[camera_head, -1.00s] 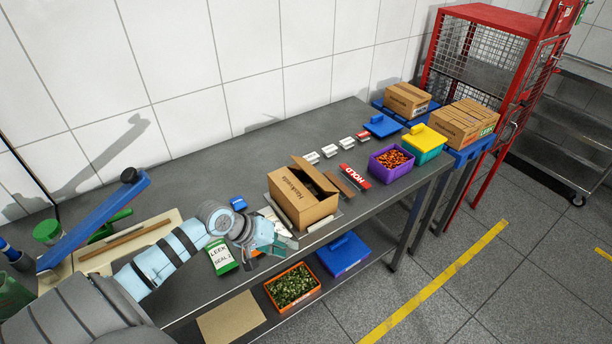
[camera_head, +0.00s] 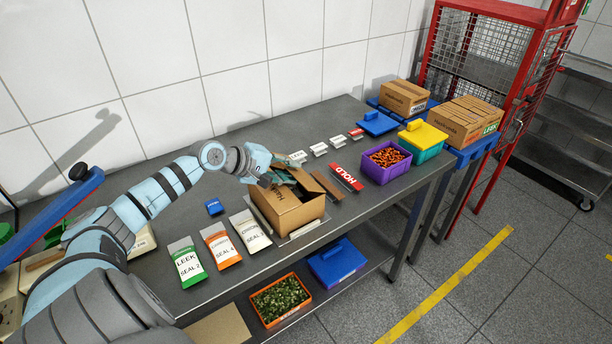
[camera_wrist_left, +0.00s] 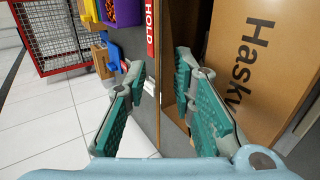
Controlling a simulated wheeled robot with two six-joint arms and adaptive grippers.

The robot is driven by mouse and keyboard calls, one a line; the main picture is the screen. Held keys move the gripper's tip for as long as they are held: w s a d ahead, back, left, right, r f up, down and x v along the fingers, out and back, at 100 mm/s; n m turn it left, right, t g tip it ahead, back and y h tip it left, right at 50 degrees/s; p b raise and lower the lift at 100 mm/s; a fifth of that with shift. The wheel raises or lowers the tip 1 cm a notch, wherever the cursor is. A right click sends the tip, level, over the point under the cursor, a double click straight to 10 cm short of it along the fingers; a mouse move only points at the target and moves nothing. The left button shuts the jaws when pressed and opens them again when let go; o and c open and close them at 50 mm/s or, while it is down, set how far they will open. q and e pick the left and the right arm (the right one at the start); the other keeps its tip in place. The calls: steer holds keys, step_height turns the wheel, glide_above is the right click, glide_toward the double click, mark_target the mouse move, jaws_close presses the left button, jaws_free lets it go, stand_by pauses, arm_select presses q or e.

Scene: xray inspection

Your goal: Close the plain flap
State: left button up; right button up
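The open cardboard box (camera_head: 290,212) stands on the grey bench in the head view. Its printed side (camera_wrist_left: 262,60) fills the right of the left wrist view. My left gripper (camera_head: 280,176) is over the far-left rim of the box, with teal fingers close to its raised flaps. In the left wrist view the fingers (camera_wrist_left: 160,68) are apart. A thin brown cardboard edge (camera_wrist_left: 157,30) runs between them without visible contact. The gripper hides part of the box opening, and I cannot tell which flap is plain. My right gripper is not in view.
Three labelled packets, including the LEEK packet (camera_head: 188,267), lie left of the box. White holders (camera_head: 318,149) line the back. Some bench is bare behind the packets.

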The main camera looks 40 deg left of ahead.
arm_select(q)
steer(key=shift+s+r, duration=0.25)
steer(key=shift+s, duration=0.05)
steer(key=shift+d, duration=0.1)
jaws_close()
steer(key=shift+w, duration=0.15)
steer(key=shift+s+f+t+h, duration=0.2)
steer(key=shift+f+t+h, duration=0.1)
steer(key=shift+f, duration=0.15)
steer(key=shift+s+t+b, duration=0.1)
steer(key=shift+t+b, duration=0.2)
steer(key=shift+c, duration=0.4)
jaws_free()
